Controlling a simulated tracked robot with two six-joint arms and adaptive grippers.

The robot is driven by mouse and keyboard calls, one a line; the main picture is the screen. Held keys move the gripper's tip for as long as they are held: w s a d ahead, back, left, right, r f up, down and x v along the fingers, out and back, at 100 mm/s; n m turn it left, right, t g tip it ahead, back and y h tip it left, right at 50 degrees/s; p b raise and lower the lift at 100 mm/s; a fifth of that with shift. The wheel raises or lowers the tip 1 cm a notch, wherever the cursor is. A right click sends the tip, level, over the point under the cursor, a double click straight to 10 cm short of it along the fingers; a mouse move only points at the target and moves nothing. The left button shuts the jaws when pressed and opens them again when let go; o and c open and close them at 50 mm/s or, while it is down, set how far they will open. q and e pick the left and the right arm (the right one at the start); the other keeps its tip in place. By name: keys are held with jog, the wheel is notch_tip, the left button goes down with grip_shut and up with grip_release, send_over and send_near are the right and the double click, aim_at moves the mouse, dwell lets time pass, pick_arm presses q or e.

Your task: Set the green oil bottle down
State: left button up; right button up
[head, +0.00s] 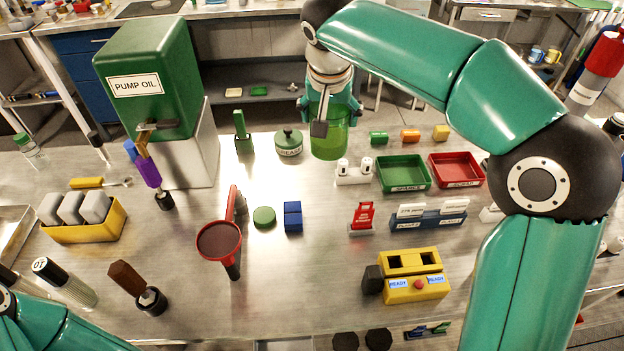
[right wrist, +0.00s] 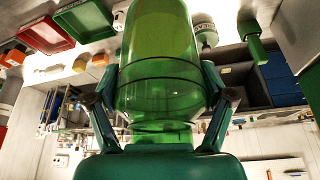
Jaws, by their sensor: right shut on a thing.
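The green oil bottle (head: 329,140) is a translucent green cylinder at the back middle of the bench, upright in the head view. My right gripper (head: 327,112) comes down from above and is shut on it. In the right wrist view the bottle (right wrist: 160,65) sits between both fingers. Whether its base touches the bench or hangs just above it, I cannot tell. My left arm shows only as a link at the lower left; its gripper is out of view.
A green lidded pot (head: 289,143) stands left of the bottle, and a white double holder (head: 354,172) stands at its front right. Green (head: 404,187) and red (head: 470,184) trays lie further right. The green pump oil tank (head: 150,75) stands left. Bare bench lies in front of the bottle.

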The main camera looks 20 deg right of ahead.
notch_tip(320, 180, down, 18)
jog(key=shift+a+r, duration=0.1)
dwell(0.4)
jog(key=o, duration=1.6)
jog(key=shift+o, duration=0.2)
